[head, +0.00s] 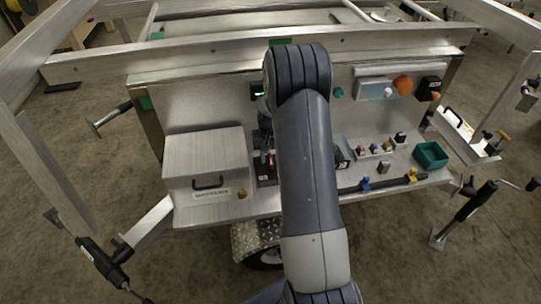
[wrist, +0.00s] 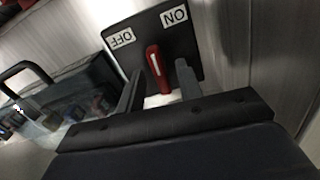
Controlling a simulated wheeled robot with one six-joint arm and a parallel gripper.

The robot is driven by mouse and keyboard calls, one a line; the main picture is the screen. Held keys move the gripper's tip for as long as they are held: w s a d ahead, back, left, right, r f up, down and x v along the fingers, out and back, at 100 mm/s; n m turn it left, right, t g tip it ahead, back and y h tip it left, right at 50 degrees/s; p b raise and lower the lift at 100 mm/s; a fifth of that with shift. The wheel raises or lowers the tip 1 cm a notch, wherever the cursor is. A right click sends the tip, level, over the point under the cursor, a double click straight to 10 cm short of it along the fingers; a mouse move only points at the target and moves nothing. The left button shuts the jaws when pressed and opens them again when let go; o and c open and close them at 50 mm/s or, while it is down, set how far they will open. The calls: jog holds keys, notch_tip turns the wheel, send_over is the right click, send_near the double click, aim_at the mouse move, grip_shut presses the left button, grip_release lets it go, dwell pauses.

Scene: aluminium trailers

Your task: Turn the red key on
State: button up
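In the wrist view the red key (wrist: 154,66), with a white stripe, stands on a black plate (wrist: 191,50). The plate carries an ON label (wrist: 174,16) and an OFF label (wrist: 121,38), both upside down in this view. The key's upper end lies between the two labels. My gripper (wrist: 159,70) is open, with one finger on each side of the key. Gaps show between the key and both fingers. In the head view my arm covers much of the work area, and I cannot clearly make out the key or the fingers there.
A metal box (head: 203,160) with a black handle sits left of my arm. A green bin (head: 431,155) and several small coloured parts stand on the shelf to the right. An orange knob (head: 402,84) is on the back panel. Trailer rails (head: 200,62) cross above.

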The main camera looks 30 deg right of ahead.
grip_shut()
dwell(0.4)
jog(key=shift+f+m, duration=0.1)
jog(key=shift+m, duration=0.3)
jog(key=m+b, duration=0.1)
jog(key=m, duration=0.1)
jog(key=shift+m, duration=0.4)
jog(key=shift+m+b, duration=0.7)
jog(key=shift+m, duration=1.5)
grip_release()
